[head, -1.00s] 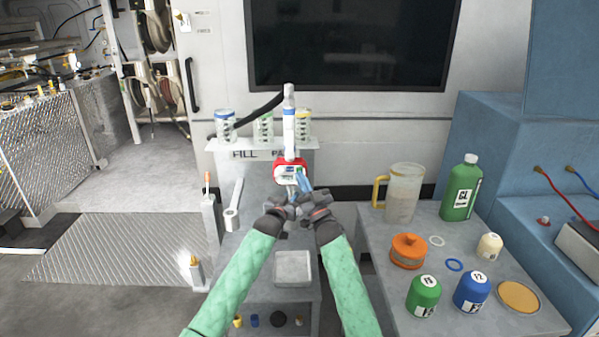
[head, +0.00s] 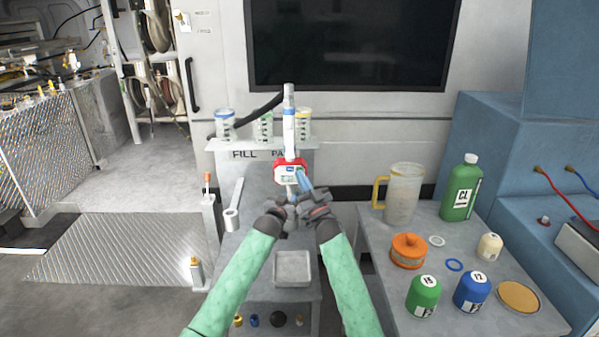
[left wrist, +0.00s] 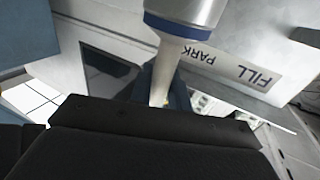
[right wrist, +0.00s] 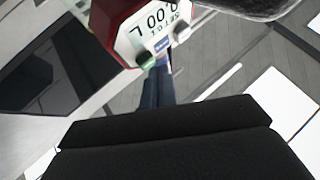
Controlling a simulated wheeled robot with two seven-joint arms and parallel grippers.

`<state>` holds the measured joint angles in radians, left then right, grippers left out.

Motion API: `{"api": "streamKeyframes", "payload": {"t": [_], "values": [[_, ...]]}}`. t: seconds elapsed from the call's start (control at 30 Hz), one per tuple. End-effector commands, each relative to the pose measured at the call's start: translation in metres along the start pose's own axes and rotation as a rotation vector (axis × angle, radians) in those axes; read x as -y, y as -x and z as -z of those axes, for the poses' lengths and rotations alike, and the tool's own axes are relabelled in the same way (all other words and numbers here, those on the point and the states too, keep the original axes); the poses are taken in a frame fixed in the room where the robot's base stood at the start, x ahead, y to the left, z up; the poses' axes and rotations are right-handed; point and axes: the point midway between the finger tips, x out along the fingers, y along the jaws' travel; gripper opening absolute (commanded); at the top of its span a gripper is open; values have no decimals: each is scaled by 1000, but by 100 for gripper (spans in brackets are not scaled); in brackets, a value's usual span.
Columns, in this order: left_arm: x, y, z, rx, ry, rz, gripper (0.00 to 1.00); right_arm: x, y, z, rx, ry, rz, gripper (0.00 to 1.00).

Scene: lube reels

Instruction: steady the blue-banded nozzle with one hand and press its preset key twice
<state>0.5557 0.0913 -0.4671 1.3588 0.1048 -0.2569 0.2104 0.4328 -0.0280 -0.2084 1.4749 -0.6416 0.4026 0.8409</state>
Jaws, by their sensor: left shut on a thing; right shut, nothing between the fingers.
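The blue-banded nozzle (head: 289,135) stands upright in front of the FILL/PARK panel. Its red meter head (head: 278,171) carries a display and faces me. My right gripper (head: 303,181) is shut and empty at the meter's right side. In the right wrist view, its fingertips sit close to a green key (right wrist: 147,60), beside a blue key (right wrist: 162,45); contact is unclear.
Behind are several clear jars on the FILL/PARK shelf (head: 228,146). A grey tray (head: 292,268) lies below my forearms. The right table holds a jug (head: 404,195), a green bottle (head: 461,190) and an orange container (head: 408,250).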

Motion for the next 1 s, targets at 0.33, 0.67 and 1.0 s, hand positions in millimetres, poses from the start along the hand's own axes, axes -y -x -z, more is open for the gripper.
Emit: {"api": "streamKeyframes", "payload": {"t": [0.33,0.67,1.0], "values": [[0,0,1,-1,0,0,0,-2,-2,-1,0,1,0,0],[0,0,1,-1,0,0,0,-3,-5,-3,0,0,0,0],[0,0,1,-1,0,0,0,-5,-6,-5,0,-1,0,0]]}}
